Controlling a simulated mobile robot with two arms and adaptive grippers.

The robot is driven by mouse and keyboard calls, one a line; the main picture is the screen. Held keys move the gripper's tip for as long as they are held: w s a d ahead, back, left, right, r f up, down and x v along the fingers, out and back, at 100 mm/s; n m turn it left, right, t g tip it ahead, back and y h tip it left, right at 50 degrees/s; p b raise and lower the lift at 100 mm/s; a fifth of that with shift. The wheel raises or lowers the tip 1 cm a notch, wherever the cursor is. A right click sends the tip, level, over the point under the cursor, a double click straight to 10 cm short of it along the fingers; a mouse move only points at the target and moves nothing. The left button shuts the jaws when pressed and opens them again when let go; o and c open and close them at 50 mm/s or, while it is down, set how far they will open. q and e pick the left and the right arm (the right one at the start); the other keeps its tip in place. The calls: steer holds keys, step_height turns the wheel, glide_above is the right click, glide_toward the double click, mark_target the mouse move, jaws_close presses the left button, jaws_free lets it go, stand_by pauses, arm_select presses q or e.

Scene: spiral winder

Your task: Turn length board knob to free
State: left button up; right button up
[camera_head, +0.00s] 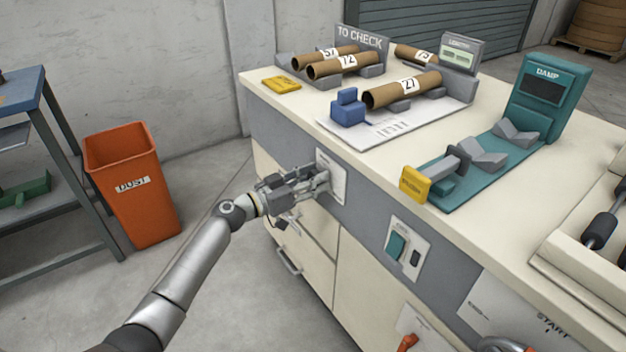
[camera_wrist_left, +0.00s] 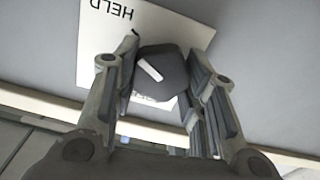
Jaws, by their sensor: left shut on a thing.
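My left gripper (camera_head: 318,184) is at a white plate (camera_head: 333,168) on the grey front band of the bench. The left wrist view shows its fingers (camera_wrist_left: 163,92) shut around a dark grey knob (camera_wrist_left: 166,74) with a short white pointer line. The plate (camera_wrist_left: 180,30) reads HELD, upside down in that view; other lettering below the knob is mostly hidden. The pointer lies slanted, its upper end toward the upper left. In the head view the gripper hides the knob. The length board (camera_head: 385,135) lies on the bench top, with a cardboard tube (camera_head: 385,95) marked 27 and a blue block (camera_head: 347,108).
A teal damp stand (camera_head: 540,95) with grey cradles is on the bench top at right. A switch plate (camera_head: 408,247) sits right of my left gripper. Drawers with handles (camera_head: 287,262) are below. An orange dust bin (camera_head: 133,185) stands left, with clear floor between.

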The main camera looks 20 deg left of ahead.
arm_select(q)
steer(key=n+b, duration=0.2)
steer(key=n, duration=0.2)
steer(key=shift+f+n, duration=0.1)
steer(key=shift+n, duration=0.2)
steer(key=n, duration=0.2)
steer(key=shift+a+n, duration=0.1)
steer(key=shift+n, duration=0.2)
arm_select(e)
steer(key=w+v, duration=0.1)
steer(key=v, duration=0.8)
arm_select(q)
steer(key=n, duration=0.2)
steer(key=shift+n, duration=0.8)
steer(key=n+p, duration=0.2)
steer(key=n, duration=0.4)
steer(key=shift+w, duration=0.1)
steer(key=n+p, duration=0.3)
steer(key=n, duration=0.3)
steer(key=shift+f, duration=0.2)
steer(key=shift+f+n+p, duration=0.1)
steer(key=shift+n+p, duration=0.35)
steer(key=shift+n, duration=0.05)
arm_select(e)
step_height(320, 180, down, 20)
steer(key=s, duration=0.1)
steer(key=shift+s+g, duration=0.3)
steer(key=shift+s, duration=0.1)
